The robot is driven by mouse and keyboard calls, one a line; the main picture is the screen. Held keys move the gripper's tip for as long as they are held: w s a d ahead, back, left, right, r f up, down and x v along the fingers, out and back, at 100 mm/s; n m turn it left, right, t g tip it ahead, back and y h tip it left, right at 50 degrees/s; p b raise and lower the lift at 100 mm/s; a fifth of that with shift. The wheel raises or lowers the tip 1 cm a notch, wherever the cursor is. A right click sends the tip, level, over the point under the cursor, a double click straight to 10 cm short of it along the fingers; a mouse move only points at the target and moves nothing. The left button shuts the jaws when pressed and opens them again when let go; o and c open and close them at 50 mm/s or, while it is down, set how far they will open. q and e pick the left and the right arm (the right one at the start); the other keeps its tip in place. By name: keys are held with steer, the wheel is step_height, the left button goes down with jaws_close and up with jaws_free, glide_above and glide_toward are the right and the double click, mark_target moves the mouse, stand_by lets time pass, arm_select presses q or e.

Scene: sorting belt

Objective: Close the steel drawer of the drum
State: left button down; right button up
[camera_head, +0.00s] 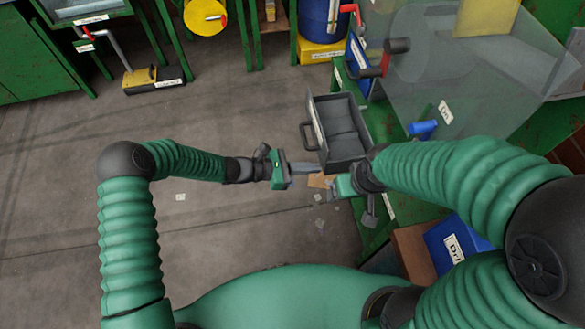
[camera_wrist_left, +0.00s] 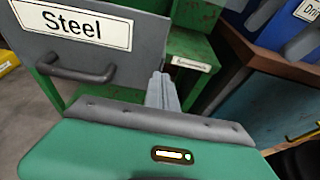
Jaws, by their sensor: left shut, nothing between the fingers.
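The grey steel drawer (camera_head: 345,133) is pulled out from the green stand, and its open inside looks empty. Its front with the handle (camera_head: 307,135) faces left. In the left wrist view, the drawer front with a "Steel" label (camera_wrist_left: 72,28) and a dark bar handle (camera_wrist_left: 75,72) fills the upper left. My left gripper (camera_head: 316,169) is shut and empty, its fingers pointing right beside the near end of the drawer front. Its fingers (camera_wrist_left: 162,92) show just right of the front; I cannot tell whether they touch it. My right gripper (camera_head: 362,200) is near the drawer's near right corner, its fingers unclear.
A clear panel (camera_head: 470,70) stands over the green machine at the right, with a red-handled crank (camera_head: 383,65) behind the drawer. A blue bin (camera_head: 457,245) is at the lower right. The floor left of the drawer is mostly clear, with small scraps near the grippers.

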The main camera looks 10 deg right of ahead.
arm_select(q)
steer(key=shift+d, duration=0.6)
arm_select(e)
steer(key=shift+a, duration=0.25)
steer(key=shift+a, duration=0.1)
arm_select(q)
steer(key=shift+d, duration=0.5)
steer(key=d+b, duration=0.2)
steer(key=d, duration=0.3)
steer(key=d+b, duration=0.1)
steer(key=d, duration=0.5)
steer(key=d+b, duration=0.2)
steer(key=d, duration=0.4)
steer(key=shift+w+d+f+b, duration=0.1)
steer(key=shift+w+d+b, duration=0.1)
steer(key=shift+w+b, duration=0.15)
steer(key=shift+d, duration=0.4)
arm_select(e)
steer(key=x, duration=0.2)
steer(key=s+x, duration=0.1)
steer(key=x, duration=0.2)
steer(key=shift+f, duration=0.45)
arm_select(q)
steer(key=shift+a, duration=0.1)
